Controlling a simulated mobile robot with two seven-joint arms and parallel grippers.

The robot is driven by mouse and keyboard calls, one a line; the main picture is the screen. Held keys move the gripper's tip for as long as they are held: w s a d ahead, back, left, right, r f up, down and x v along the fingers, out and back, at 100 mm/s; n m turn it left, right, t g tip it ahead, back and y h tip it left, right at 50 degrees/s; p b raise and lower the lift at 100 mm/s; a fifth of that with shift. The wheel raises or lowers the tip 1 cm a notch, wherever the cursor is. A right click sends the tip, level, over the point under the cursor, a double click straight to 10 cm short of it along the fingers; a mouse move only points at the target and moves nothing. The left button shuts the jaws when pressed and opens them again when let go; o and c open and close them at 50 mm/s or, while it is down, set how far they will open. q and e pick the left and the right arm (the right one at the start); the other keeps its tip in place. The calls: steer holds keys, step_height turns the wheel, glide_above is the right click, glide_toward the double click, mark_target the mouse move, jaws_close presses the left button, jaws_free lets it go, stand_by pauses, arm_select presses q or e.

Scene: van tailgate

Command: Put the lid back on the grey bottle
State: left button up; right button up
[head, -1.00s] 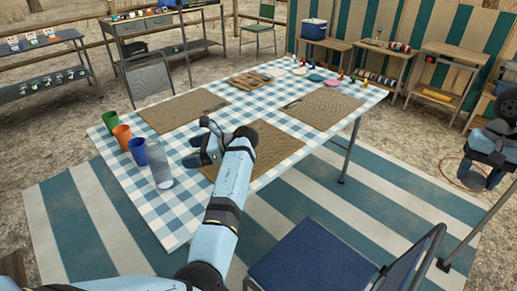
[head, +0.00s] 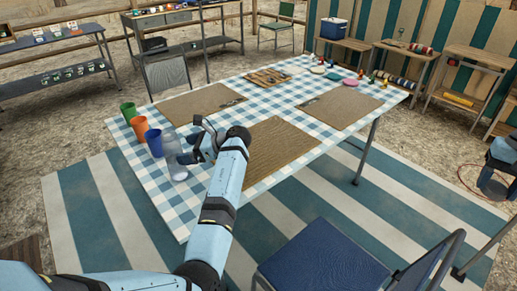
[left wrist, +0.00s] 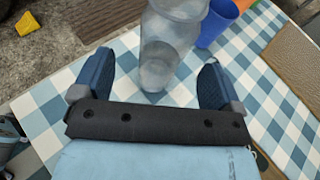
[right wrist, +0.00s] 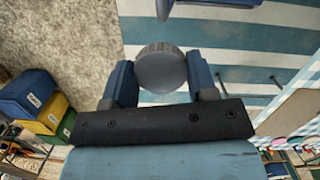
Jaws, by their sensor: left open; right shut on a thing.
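The clear grey bottle (head: 172,158) stands upright near the left edge of the table in the head view. My left gripper (head: 186,157) is open right at it. In the left wrist view the bottle (left wrist: 172,40) appears between the spread fingers of my left gripper (left wrist: 154,76), with a gap on each side; its top is cut off. My right gripper (right wrist: 161,78) is shut on a round grey lid (right wrist: 161,68) in the right wrist view. In the head view my right gripper (head: 493,186) is at the right edge, away from the table; the lid cannot be made out there.
Blue (head: 153,143), orange (head: 140,128) and green (head: 128,112) cups stand in a row beside the bottle. Brown placemats (head: 268,150) lie on the checked table (head: 185,210). A blue chair (head: 322,260) stands at the near right. Striped matting covers the floor.

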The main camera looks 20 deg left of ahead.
mark_target(181, 149)
arm_select(q)
steer(key=x, duration=0.1)
steer(key=b+x, duration=0.1)
steer(key=x, duration=0.3)
steer(key=shift+w+a+f, duration=0.1)
steer(key=shift+w+a, duration=0.15)
steer(key=shift+w, duration=0.05)
arm_select(e)
steer(key=shift+f, duration=0.75)
arm_select(q)
steer(key=c, duration=1.2)
steer(key=shift+c, duration=0.2)
steer(key=shift+r, duration=0.3)
arm_select(e)
steer(key=shift+r, duration=0.1)
